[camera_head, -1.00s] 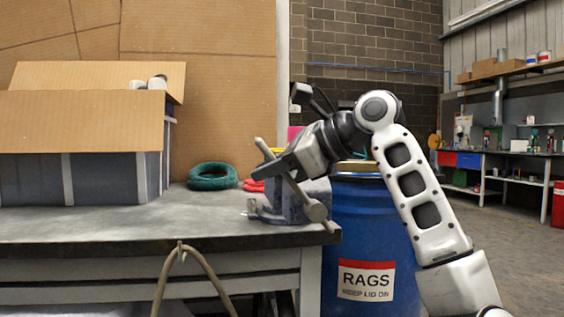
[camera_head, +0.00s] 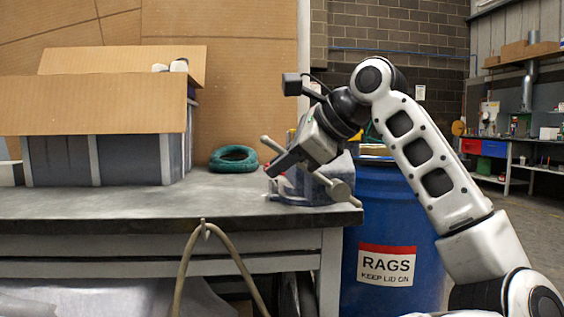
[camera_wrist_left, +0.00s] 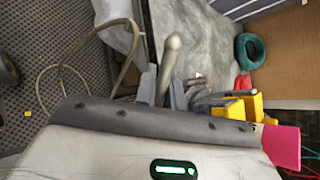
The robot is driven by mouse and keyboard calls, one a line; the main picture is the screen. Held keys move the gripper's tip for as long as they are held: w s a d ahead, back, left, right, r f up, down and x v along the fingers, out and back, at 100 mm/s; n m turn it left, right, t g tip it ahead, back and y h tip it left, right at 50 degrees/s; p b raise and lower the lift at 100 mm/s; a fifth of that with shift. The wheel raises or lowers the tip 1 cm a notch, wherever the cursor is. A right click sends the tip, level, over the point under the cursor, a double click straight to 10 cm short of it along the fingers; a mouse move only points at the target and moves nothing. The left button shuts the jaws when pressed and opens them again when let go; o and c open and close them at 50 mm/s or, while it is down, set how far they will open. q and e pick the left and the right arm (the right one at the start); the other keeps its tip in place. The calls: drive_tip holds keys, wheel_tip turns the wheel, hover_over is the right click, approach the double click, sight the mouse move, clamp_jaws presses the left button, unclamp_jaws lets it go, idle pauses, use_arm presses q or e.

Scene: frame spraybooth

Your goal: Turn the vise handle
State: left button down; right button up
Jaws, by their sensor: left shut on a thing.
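The grey vise (camera_head: 318,192) stands at the right end of the workbench (camera_head: 120,210). Its bar handle (camera_head: 338,188) slants across the vise's front from upper left to lower right, with a knob at each end. My left gripper (camera_head: 284,163) reaches in from the right and is shut on the handle near its middle. In the left wrist view, one handle end (camera_wrist_left: 172,48) sticks up past the fingers (camera_wrist_left: 163,92), and the gripper body hides the rest. My right gripper does not show.
A blue bin (camera_head: 400,220) labelled RAGS stands right of the bench, behind my arm. A teal coil (camera_head: 233,159) lies on the bench behind and left of the vise. A cardboard-topped box (camera_head: 95,105) fills the bench's left. A hose (camera_head: 203,232) hangs at the front edge.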

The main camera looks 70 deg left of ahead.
use_arm(q)
drive_tip(key=c, duration=1.6)
unclamp_jaws()
drive_tip(key=shift+d+f, duration=0.15)
drive_tip(key=shift+d, duration=0.1)
drive_tip(key=shift+c, duration=0.2)
drive_tip(key=shift+o, duration=0.8)
drive_tip(key=shift+d, duration=0.1)
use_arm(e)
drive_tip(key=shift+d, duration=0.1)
use_arm(q)
drive_tip(key=shift+w+r, duration=0.1)
drive_tip(key=shift+r, duration=0.3)
drive_tip(key=p+v, duration=0.4)
drive_tip(key=v, duration=1.1)
drive_tip(key=shift+w+p, duration=0.2)
drive_tip(key=shift+p, duration=0.15)
drive_tip(key=shift+d, duration=0.15)
drive_tip(key=shift+c, duration=0.3)
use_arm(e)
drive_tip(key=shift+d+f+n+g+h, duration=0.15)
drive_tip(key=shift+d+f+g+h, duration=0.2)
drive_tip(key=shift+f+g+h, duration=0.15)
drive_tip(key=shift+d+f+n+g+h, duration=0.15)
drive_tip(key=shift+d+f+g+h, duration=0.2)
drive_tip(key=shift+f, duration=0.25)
